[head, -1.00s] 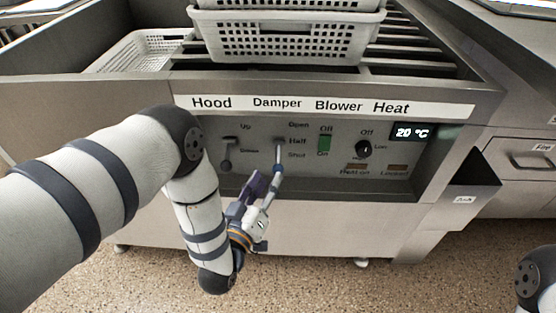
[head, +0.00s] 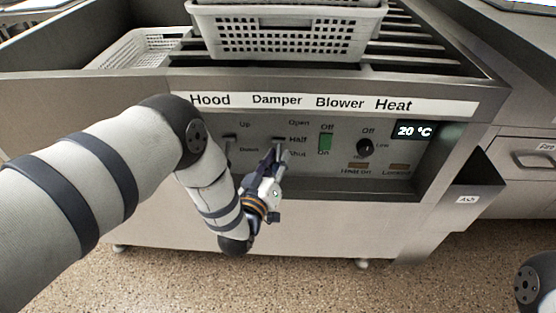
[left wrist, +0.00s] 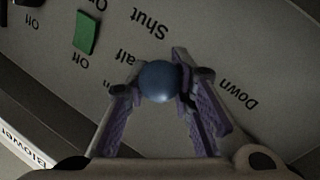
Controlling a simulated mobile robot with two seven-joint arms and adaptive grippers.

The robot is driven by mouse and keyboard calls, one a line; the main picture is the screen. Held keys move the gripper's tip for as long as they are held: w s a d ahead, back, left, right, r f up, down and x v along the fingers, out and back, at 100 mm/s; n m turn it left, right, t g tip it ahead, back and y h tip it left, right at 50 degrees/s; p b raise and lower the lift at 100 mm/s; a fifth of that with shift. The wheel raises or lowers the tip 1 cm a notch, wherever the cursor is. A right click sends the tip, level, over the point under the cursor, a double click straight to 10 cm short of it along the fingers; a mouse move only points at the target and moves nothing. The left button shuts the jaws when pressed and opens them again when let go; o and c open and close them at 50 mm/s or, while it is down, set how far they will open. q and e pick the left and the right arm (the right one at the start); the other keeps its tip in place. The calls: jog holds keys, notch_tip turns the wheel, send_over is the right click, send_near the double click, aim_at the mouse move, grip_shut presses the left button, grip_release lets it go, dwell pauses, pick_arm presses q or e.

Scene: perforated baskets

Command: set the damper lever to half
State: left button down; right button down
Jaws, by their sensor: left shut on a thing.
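The damper lever (head: 279,139) is on the front panel under the "Damper" label, beside the words Open, Half and Shut. Its upper part shows near the level of Half, and its knob is hidden by my gripper in the head view. My left gripper (head: 275,153) reaches up to it from below. In the left wrist view, the lever's round blue knob (left wrist: 158,80) sits between the two purple-padded fingers, and the gripper is shut on it. The exact lever setting is hard to tell. My right gripper is out of view.
The hood lever (head: 230,142) is just left of my gripper, partly behind my arm. A green blower switch (head: 326,142) and a black heat knob (head: 364,147) are to the right. White perforated baskets (head: 290,35) stand on top. An ash box (head: 470,182) juts out at right.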

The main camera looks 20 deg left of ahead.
pick_arm(q)
jog(key=shift+r+g+p, duration=0.3)
jog(key=shift+r+p, duration=0.05)
jog(key=shift+p, duration=0.25)
jog(key=r+g+p, duration=0.1)
jog(key=p, duration=0.1)
jog(key=shift+s+n+g+p, duration=0.2)
jog(key=shift+n+g+p, duration=0.1)
jog(key=shift+n+g, duration=0.1)
jog(key=shift+s+d+r+n+g+p, duration=0.1)
jog(key=shift+r+n+g+p, duration=0.2)
jog(key=shift+g+p, duration=0.75)
jog(key=shift+s+g, duration=0.1)
jog(key=shift+g, duration=0.45)
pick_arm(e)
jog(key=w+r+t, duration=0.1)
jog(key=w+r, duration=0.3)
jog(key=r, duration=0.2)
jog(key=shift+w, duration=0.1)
pick_arm(q)
jog(key=shift+f, duration=0.1)
